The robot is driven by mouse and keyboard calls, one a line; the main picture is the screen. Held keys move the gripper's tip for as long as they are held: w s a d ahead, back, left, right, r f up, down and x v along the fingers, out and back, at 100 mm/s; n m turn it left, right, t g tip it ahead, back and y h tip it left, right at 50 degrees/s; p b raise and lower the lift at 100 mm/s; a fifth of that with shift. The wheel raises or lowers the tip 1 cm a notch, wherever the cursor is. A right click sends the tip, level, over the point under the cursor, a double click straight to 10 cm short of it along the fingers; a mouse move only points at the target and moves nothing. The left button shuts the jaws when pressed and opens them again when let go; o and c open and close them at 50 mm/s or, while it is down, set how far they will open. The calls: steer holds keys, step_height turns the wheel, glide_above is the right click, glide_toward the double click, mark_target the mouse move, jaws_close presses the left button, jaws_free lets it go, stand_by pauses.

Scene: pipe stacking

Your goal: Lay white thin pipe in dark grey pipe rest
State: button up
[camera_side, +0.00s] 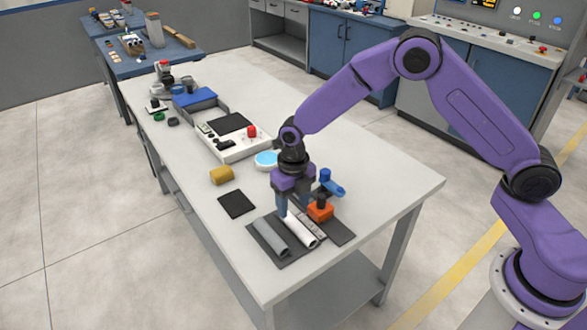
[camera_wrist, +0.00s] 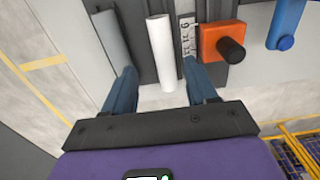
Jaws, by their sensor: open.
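The white thin pipe (camera_side: 301,231) lies on the dark grey base (camera_side: 289,261), beside and roughly parallel to a thicker grey pipe-like piece (camera_side: 270,238). In the wrist view the white pipe (camera_wrist: 160,50) runs lengthwise between my fingertips, with the grey piece (camera_wrist: 112,38) to its left. I cannot tell whether the pipe sits in a groove or only on the flat base. My gripper (camera_side: 294,204) points down over the far end of the pipe. In the wrist view its blue fingers (camera_wrist: 160,72) are spread, one on each side of the pipe, with gaps.
An orange block (camera_side: 320,211) with a black knob and a blue tool (camera_side: 331,183) stand close right of my gripper. A marked strip (camera_wrist: 187,38) lies between pipe and block. A black pad (camera_side: 237,204) and yellow cylinder (camera_side: 222,175) lie left. The table's front edge is near.

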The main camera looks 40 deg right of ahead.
mark_target(294, 222)
step_height(294, 222, up, 10)
steer(key=r, duration=0.1)
steer(key=s+r+m, duration=0.3)
steer(key=s+m, duration=0.2)
steer(key=s, duration=0.3)
steer(key=s+d+r+m, duration=0.1)
steer(key=s+d+m, duration=0.4)
steer(key=s+m, duration=0.4)
steer(key=s+d+r+m, duration=0.1)
steer(key=s+d+m, duration=0.5)
steer(key=s, duration=0.7)
steer(key=m, duration=0.2)
steer(key=shift+s+d+r+m, duration=0.2)
steer(key=shift+s+d+m, duration=0.1)
steer(key=shift+s+m, duration=0.1)
steer(key=shift+s+d+f+m, duration=0.1)
steer(key=shift+s+d+m, duration=0.15)
steer(key=shift+s+m, duration=0.05)
steer(key=c, duration=0.3)
